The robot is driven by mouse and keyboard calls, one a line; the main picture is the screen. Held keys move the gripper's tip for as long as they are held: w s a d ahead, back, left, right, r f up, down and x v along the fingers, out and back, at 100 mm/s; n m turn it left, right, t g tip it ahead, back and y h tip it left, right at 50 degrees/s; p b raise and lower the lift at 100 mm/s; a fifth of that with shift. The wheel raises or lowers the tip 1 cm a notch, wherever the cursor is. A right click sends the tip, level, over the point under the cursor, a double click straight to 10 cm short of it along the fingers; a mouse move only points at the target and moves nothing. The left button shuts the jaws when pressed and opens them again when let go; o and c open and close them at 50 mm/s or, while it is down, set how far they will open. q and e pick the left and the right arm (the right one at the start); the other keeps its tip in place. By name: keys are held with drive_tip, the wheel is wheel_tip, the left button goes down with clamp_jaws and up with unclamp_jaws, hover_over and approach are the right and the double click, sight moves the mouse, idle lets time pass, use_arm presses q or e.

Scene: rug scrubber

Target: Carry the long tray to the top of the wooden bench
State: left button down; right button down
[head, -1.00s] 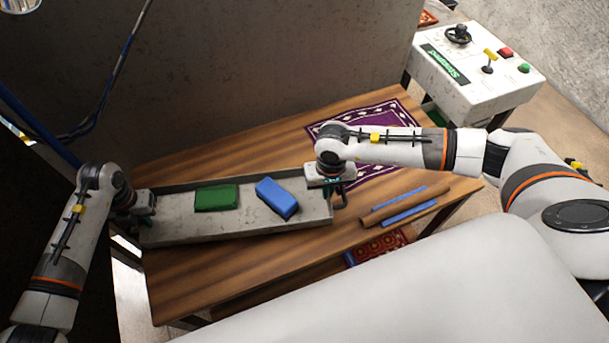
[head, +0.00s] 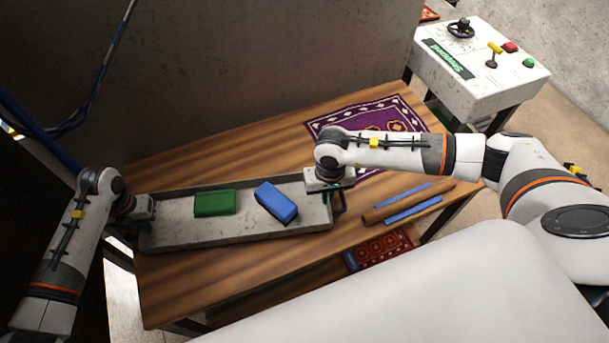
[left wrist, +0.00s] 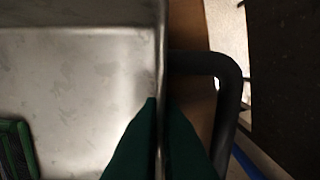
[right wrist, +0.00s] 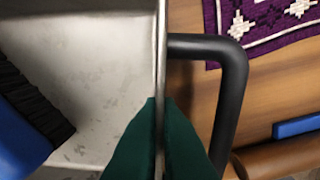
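The long grey metal tray (head: 240,236) lies level over the left part of the wooden bench top (head: 225,276). I cannot tell if it touches the wood. A green brush (head: 215,203) and a blue brush (head: 276,202) lie in it. My left gripper (left wrist: 160,103) is shut on the tray's left end wall, one green finger on each side, beside a black handle (left wrist: 235,90). My right gripper (right wrist: 160,103) is shut the same way on the right end wall, beside the other black handle (right wrist: 235,85). In the head view, the left fingertips are mostly hidden.
A purple patterned rug (head: 335,121) lies at the bench's back right. Brown and blue rollers (head: 405,204) lie at its front right. A red rug (head: 380,250) sits below the bench. A white control box (head: 480,65) stands behind to the right. A grey wall (head: 250,70) rises behind the bench.

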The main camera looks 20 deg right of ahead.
use_arm(q)
drive_tip(key=c, duration=2.1)
unclamp_jaws()
drive_tip(key=shift+a+f, duration=0.1)
drive_tip(key=shift+f, duration=0.3)
use_arm(e)
drive_tip(key=c, duration=2.1)
unclamp_jaws()
drive_tip(key=shift+f, duration=0.3)
use_arm(q)
drive_tip(key=o, duration=0.5)
drive_tip(key=shift+r, duration=0.2)
use_arm(e)
drive_tip(key=o, duration=0.5)
drive_tip(key=shift+r, duration=0.15)
drive_tip(key=shift+r, duration=0.15)
use_arm(q)
wheel_tip(320, 180, up, 12)
use_arm(e)
wheel_tip(320, 180, up, 12)
drive_tip(key=shift+f, duration=0.15)
use_arm(q)
drive_tip(key=shift+s+f, duration=0.1)
drive_tip(key=shift+s, duration=0.05)
use_arm(e)
drive_tip(key=shift+s+f, duration=0.1)
